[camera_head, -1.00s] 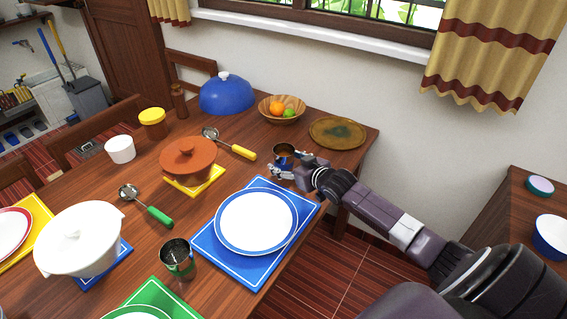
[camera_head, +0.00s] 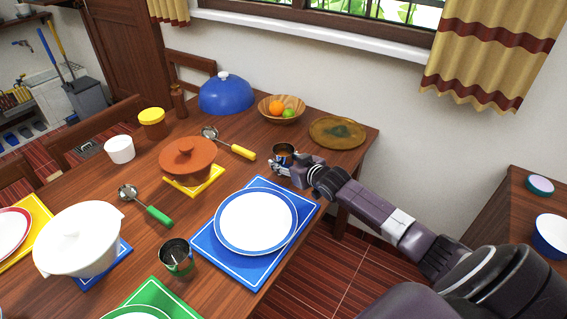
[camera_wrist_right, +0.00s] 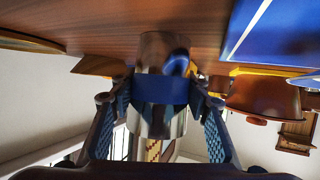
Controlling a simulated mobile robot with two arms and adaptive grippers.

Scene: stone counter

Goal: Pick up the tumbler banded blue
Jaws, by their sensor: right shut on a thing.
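The tumbler banded blue (camera_wrist_right: 161,90) is a shiny metal cup with a wide blue band. It stands between the two blue-padded fingers of my right gripper (camera_wrist_right: 158,100), which press on its sides at the band. In the head view the tumbler (camera_head: 284,150) shows at the table's right part, with my right gripper (camera_head: 279,168) against its near side, partly hiding it. Whether its base touches the table is hard to tell. A second metal tumbler, banded green (camera_head: 176,258), stands on the table near the front. My left gripper is not in view.
A blue placemat with a blue-rimmed plate (camera_head: 255,222) lies in front of the gripper. A fruit bowl (camera_head: 270,117), a brown-gold plate (camera_head: 337,142) and a ladle with a yellow handle (camera_head: 242,152) are close by. An orange pot (camera_head: 188,160) stands further left.

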